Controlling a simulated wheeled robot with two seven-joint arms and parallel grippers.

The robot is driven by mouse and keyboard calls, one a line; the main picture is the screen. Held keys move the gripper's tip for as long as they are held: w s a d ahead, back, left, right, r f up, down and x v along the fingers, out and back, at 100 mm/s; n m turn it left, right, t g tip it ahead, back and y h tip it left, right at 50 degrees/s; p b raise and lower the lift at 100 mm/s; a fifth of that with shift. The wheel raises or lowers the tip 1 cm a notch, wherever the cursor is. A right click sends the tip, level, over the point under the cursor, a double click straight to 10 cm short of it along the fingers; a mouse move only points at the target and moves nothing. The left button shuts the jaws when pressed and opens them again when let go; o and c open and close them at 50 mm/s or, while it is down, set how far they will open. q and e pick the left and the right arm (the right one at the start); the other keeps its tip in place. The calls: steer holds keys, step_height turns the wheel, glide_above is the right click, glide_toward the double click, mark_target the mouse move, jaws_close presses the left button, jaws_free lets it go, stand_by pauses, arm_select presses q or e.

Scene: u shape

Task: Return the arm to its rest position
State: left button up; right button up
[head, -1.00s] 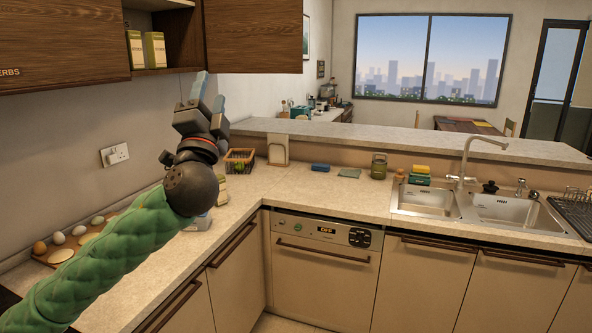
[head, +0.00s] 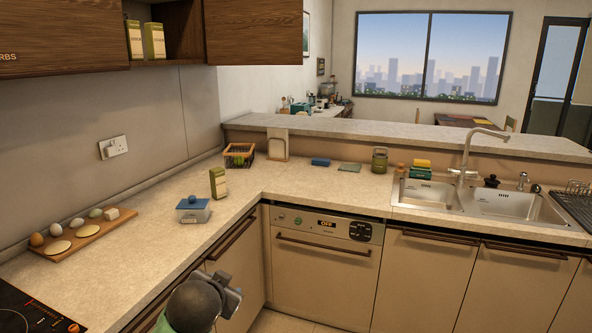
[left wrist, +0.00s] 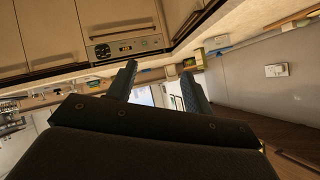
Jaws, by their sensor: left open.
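My left arm shows at the bottom of the head view, low in front of the lower cabinets and below the counter edge. Its gripper (head: 232,294) is partly hidden behind the dark wrist. In the left wrist view the two fingers of my left gripper (left wrist: 158,88) stand apart with nothing between them. That view is tilted, with the counter and cabinets across its top. My right gripper is not in view.
The counter (head: 150,245) holds a wooden board (head: 85,240) with eggs, a blue-lidded box (head: 193,210), a carton (head: 218,183) and a basket (head: 239,156). A dishwasher (head: 322,275) and sink (head: 430,196) are right. The open upper cabinet (head: 175,50) holds two cartons (head: 144,40).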

arm_select(q)
steer(key=s+f+n+g+h+b, duration=0.1)
steer(key=s+f+g, duration=0.1)
steer(key=s+f, duration=0.7)
steer(key=s+f+n+g+b, duration=0.1)
steer(key=s+f+g, duration=0.3)
steer(key=f, duration=0.9)
steer(key=s+d+f+g+b, duration=0.1)
steer(key=s+f, duration=0.7)
steer(key=s, duration=0.2)
steer(key=s+d+f+n+g+b, duration=0.1)
steer(key=s+f+g, duration=0.1)
steer(key=s+f, duration=0.6)
steer(key=s, duration=0.3)
steer(key=shift+s+d+f+n+h+b, duration=0.15)
steer(key=shift+s+d+n+h+b, duration=0.15)
steer(key=shift+h, duration=0.1)
steer(key=shift+w, duration=0.1)
steer(key=shift+c, duration=0.4)
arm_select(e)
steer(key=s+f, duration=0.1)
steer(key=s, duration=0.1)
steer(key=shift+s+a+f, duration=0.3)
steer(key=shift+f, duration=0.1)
